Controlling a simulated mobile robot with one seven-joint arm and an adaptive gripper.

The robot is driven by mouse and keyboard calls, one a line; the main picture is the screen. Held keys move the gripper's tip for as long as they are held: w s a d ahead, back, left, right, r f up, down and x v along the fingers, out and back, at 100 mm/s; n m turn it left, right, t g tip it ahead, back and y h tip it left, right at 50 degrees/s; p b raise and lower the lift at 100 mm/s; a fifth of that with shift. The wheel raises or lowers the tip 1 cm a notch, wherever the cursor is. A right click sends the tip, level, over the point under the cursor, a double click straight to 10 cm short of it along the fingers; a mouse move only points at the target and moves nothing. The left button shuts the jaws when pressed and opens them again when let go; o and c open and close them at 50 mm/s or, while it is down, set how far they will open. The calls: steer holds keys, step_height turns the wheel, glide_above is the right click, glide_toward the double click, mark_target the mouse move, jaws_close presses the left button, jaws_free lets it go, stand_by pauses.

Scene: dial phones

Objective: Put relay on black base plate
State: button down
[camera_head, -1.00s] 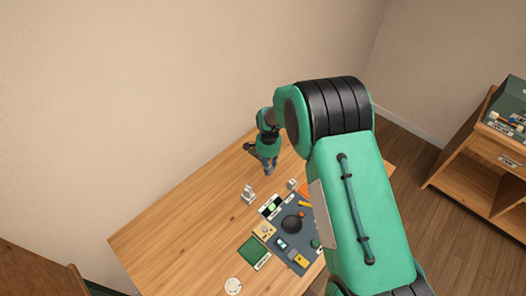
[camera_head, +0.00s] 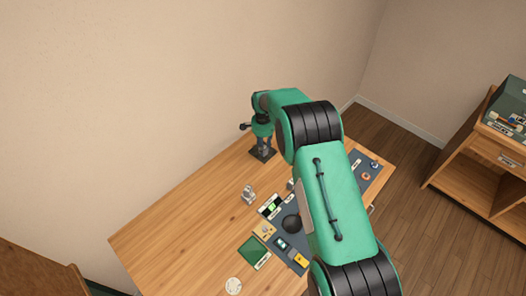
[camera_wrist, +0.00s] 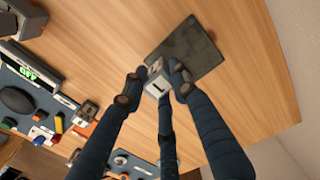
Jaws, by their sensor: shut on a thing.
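The relay (camera_wrist: 156,79) is a small pale grey block with a black mark on its face. My gripper (camera_wrist: 156,84) is shut on it, with a dark fingertip on each side. The black base plate (camera_wrist: 193,48) is a flat dark square, just beyond the relay in the wrist view. The relay overlaps its near edge there; I cannot tell whether they touch. In the head view the plate (camera_head: 269,157) lies near the table's back edge, with my gripper (camera_head: 264,148) over it. The relay is too small to make out there.
A blue-grey mat (camera_wrist: 15,82) with several small parts lies to the left in the wrist view. In the head view a grey part (camera_head: 248,194), a green board (camera_head: 251,250) and a white disc (camera_head: 233,286) sit on the wooden table. Bare wood surrounds the plate.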

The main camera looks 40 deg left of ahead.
steer(key=shift+w+a, duration=0.15)
steer(key=shift+a, duration=0.05)
steer(key=shift+f, duration=0.1)
steer(key=shift+f, duration=1.65)
steer(key=shift+f, duration=0.15)
steer(key=c, duration=1.4)
jaws_free()
steer(key=shift+o, duration=0.2)
step_height(320, 180, up, 12)
steer(key=shift+r, duration=0.15)
